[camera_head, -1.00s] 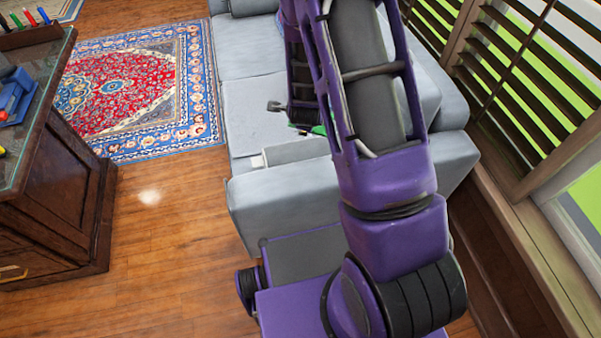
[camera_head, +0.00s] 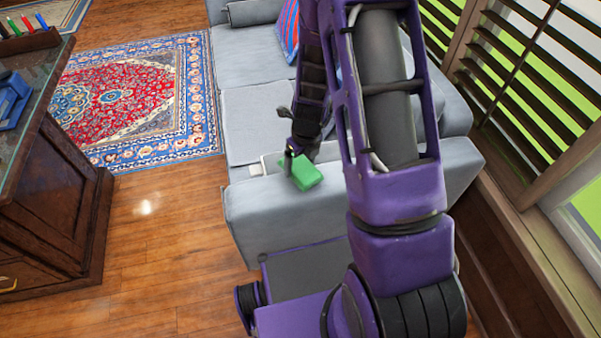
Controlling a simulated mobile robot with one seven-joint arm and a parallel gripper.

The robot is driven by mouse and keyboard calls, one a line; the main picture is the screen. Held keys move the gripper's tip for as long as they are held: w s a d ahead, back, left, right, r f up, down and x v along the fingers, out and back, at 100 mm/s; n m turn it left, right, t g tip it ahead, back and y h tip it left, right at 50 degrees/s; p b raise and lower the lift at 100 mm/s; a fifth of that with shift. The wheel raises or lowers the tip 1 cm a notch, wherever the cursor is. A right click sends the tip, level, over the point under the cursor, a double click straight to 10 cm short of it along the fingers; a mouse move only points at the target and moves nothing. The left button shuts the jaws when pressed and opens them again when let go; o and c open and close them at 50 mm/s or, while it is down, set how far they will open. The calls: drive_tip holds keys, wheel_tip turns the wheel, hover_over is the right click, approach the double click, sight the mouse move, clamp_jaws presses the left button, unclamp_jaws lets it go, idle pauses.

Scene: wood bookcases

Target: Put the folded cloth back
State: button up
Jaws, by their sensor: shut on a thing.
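The folded cloth looks like a small green block (camera_head: 304,173). It is above or against the near armrest of the grey sofa (camera_head: 262,205); I cannot tell whether it touches it. My gripper (camera_head: 291,163) is at the cloth's left edge and shut on it. My purple arm hides part of the sofa behind it, and the far finger is hidden.
A pale flat object (camera_head: 268,164) lies on the sofa just behind the armrest. A striped pillow (camera_head: 288,30) sits further back. A dark wooden desk (camera_head: 60,190) stands at left, with open wood floor (camera_head: 165,240) between. Louvred shutters (camera_head: 530,90) line the right.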

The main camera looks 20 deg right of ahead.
sight(301, 167)
drive_tip(key=shift+f+b, duration=0.4)
drive_tip(key=shift+f, duration=1.5)
drive_tip(key=o, duration=0.9)
drive_tip(key=r+p, duration=0.1)
drive_tip(key=r, duration=0.3)
drive_tip(key=s+r+p, duration=0.1)
drive_tip(key=r, duration=0.3)
drive_tip(key=r+p, duration=0.1)
drive_tip(key=r, duration=0.3)
drive_tip(key=shift+s+d, duration=0.3)
